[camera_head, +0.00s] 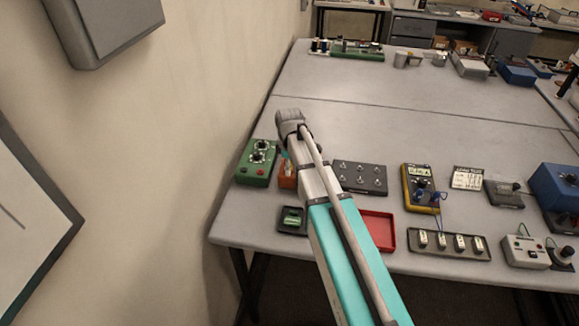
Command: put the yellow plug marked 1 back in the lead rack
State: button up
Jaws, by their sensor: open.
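A long dark rack (466,254) with several upright pale pieces lies near the table's front edge, right of centre; it looks like the lead rack. A thin blue lead runs down to it from the yellow meter (408,186). I cannot make out a yellow plug or a number 1; markings are too small. My arm reaches over the left of the table, and its grey far joint (290,118) shows above the surface.
A green box (257,162) with knobs and a small orange-red box (287,176) stand left of my arm. A dark plate with several knobs (362,177) and a red tray (379,231) lie right of it. A blue box (557,186) stands far right. The table's middle is clear.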

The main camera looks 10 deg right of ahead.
grip_shut()
dwell(0.4)
jog(key=shift+r, duration=0.15)
jog(key=shift+r+p, duration=2.6)
jog(key=shift+p, duration=0.15)
jog(key=shift+r+p, duration=0.25)
jog(key=shift+p, duration=0.05)
jog(key=shift+f+b, duration=0.9)
